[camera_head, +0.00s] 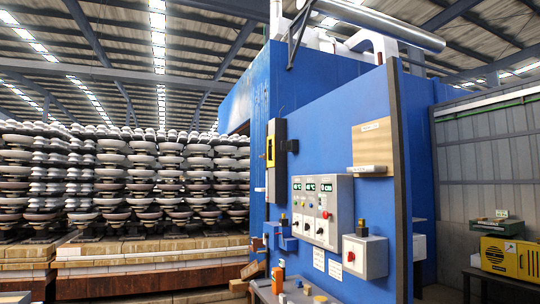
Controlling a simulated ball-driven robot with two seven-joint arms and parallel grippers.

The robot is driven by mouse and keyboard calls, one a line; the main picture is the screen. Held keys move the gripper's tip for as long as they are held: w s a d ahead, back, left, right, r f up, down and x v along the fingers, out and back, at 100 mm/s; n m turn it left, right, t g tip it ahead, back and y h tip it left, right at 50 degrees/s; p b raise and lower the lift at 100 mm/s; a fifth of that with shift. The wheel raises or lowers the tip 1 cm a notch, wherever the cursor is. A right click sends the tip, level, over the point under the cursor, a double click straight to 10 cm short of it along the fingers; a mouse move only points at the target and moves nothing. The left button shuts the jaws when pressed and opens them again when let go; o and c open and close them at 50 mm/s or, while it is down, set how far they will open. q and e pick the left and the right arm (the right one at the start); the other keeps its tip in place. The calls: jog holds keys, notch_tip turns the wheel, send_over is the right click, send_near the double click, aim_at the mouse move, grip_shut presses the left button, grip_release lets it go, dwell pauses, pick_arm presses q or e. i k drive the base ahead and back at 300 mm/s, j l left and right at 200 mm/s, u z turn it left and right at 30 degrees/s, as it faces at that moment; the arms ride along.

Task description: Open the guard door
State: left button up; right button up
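No part in view is plainly marked as the guard door, and I cannot tell which one it is. A large blue machine (325,85) fills the middle, with a flat blue panel (330,150) on its front. A tall yellow and black device (276,150) is fixed upright near the panel's left edge. The panel's right edge is a dark upright post (398,170). Neither of my grippers shows in this view.
A grey control box (322,210) with displays and a smaller box (365,256) with a red switch stick out from the panel. Small items stand on a bench (290,293) below. Insulator stacks (130,175) fill the left. A yellow unit (508,257) stands at the right.

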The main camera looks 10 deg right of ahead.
aim_at(270, 163)
jog(key=i+u, duration=0.1)
jog(key=i, duration=3.3)
jog(key=i+z, duration=0.1)
jog(key=i, duration=0.6)
jog(key=i+j+z, duration=0.15)
jog(key=i, duration=0.55)
